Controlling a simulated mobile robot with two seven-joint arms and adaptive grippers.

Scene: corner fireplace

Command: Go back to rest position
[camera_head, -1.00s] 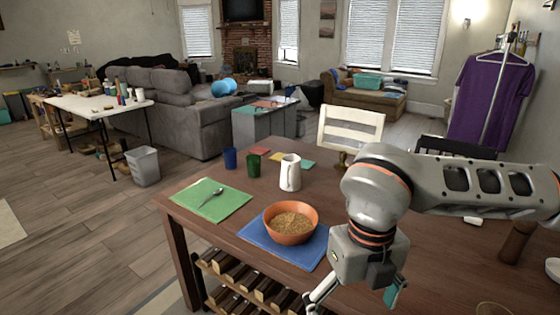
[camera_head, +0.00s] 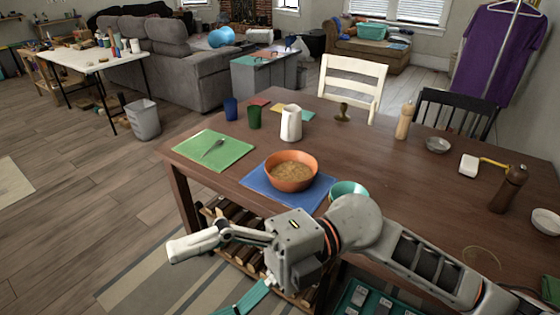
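My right arm comes in from the right, over the near edge of the table (camera_head: 420,205). Its gripper (camera_head: 208,278) hangs over the floor in front of the table. One pale finger points left. A teal-tipped part, seemingly the other finger, points down-left, cut off by the bottom edge. The fingers look spread, with nothing seen between them. An orange bowl (camera_head: 291,183) of grainy food stands on a blue mat (camera_head: 262,186) just behind the gripper. A teal bowl (camera_head: 350,188) sits behind my forearm, partly hidden. My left gripper is out of view.
A green mat (camera_head: 236,152) with a fork, a white pitcher (camera_head: 291,123) and blue and green cups stand on the table. A wooden rack (camera_head: 236,257) is below. A pepper mill (camera_head: 508,188) stands at right.

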